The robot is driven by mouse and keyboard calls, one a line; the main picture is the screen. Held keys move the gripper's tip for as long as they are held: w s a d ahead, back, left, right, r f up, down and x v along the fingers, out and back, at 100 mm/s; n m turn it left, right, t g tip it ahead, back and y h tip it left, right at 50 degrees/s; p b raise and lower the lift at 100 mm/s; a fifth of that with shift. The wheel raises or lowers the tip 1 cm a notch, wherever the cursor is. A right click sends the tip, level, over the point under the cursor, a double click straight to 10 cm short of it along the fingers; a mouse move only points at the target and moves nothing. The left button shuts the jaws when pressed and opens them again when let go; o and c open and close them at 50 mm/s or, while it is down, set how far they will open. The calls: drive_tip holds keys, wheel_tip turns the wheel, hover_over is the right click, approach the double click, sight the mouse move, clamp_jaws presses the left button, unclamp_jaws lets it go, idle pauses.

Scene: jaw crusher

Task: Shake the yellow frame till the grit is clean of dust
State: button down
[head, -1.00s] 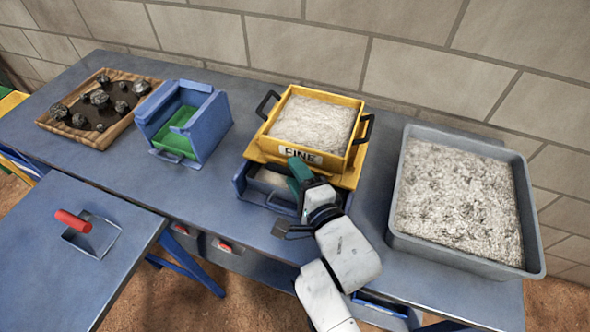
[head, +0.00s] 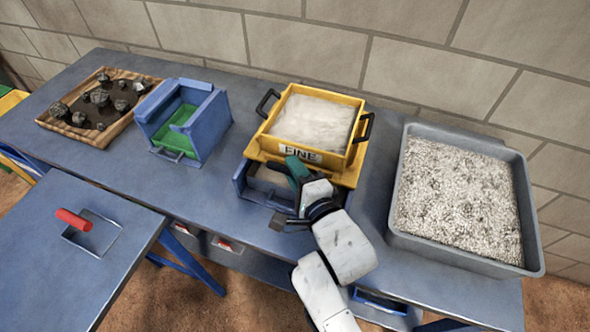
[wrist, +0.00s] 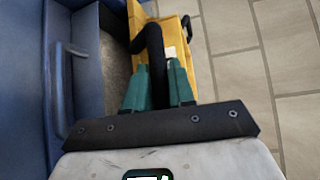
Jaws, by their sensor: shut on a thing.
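The yellow frame (head: 264,142), labelled FINE, sits on the bench with pale, smooth-looking material (head: 313,121) inside it. It has black handles at its left and right. My gripper (head: 298,170) is at its front, below the label. In the wrist view my gripper's green fingers (wrist: 158,85) are closed on a black handle (wrist: 154,48) of the yellow frame (wrist: 174,28). A blue tray (head: 243,182) stands under the frame's front and is partly hidden by my gripper. The contents of that tray are mostly hidden in the head view.
A grey tub (head: 397,215) of speckled grit (head: 460,200) stands on the right. A blue box with a green inside (head: 183,120) and a wooden tray of dark rocks (head: 52,129) are to the left. A red-handled tool (head: 73,219) lies on the near-left bench. A wall stands behind.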

drive_tip(key=shift+s+f, duration=0.15)
drive_tip(key=s+b, duration=0.1)
drive_tip(key=s+a+b, duration=0.1)
drive_tip(key=s, duration=0.1)
drive_tip(key=s+a+b, duration=0.1)
drive_tip(key=s+b, duration=0.1)
idle(0.4)
drive_tip(key=c, duration=1.1)
unclamp_jaws()
drive_tip(key=shift+d, duration=0.1)
